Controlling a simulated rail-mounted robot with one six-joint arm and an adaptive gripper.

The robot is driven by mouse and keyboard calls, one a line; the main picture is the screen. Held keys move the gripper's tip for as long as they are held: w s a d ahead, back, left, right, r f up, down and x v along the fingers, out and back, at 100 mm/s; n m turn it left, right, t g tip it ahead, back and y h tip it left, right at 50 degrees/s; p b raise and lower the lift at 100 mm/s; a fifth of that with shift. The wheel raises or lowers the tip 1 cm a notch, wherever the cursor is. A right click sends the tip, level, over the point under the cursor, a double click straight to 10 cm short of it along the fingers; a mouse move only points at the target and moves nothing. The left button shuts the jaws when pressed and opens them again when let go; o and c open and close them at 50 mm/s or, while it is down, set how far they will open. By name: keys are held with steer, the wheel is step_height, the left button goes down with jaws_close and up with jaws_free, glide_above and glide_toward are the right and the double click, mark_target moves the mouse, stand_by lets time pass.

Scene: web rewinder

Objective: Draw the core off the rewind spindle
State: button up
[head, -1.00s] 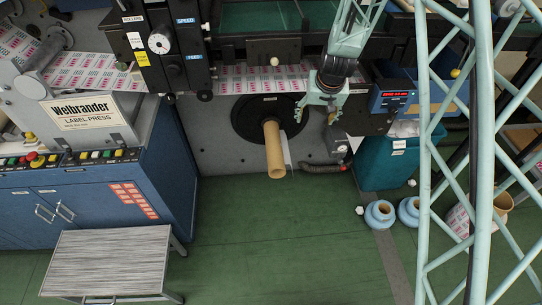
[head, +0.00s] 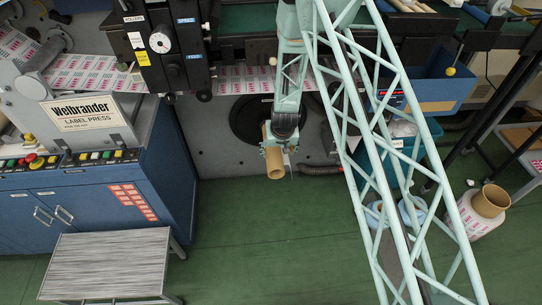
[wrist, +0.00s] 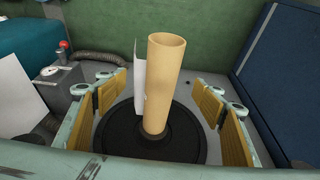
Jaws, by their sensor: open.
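The core is a tan cardboard tube (wrist: 165,85) that stands out from the black round flange (wrist: 114,140) of the rewind spindle. A loose white strip (wrist: 140,80) hangs along its left side in the wrist view. My gripper (wrist: 168,105) is open, with its wood-coloured finger pads to the left and right of the core and clear gaps on both sides. In the head view my gripper (head: 279,150) is over the core, whose open end (head: 275,174) shows below it. The spindle inside the core is hidden.
The blue label press (head: 100,190) stands at the left, with a grey step (head: 108,262) before it. A teal bin (head: 400,165) and blue rolls (head: 412,212) are at the right, partly behind my arm. A label roll with a core (head: 490,200) stands further right. Green floor below is clear.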

mark_target(275, 160)
steer(key=shift+s+a+f, duration=0.1)
steer(key=shift+a+f, duration=0.3)
steer(key=shift+f, duration=0.35)
steer(key=shift+f, duration=0.1)
steer(key=shift+b+x, duration=2.45)
steer(key=shift+x, duration=3.9)
steer(key=c, duration=1.1)
steer(key=shift+r, duration=0.2)
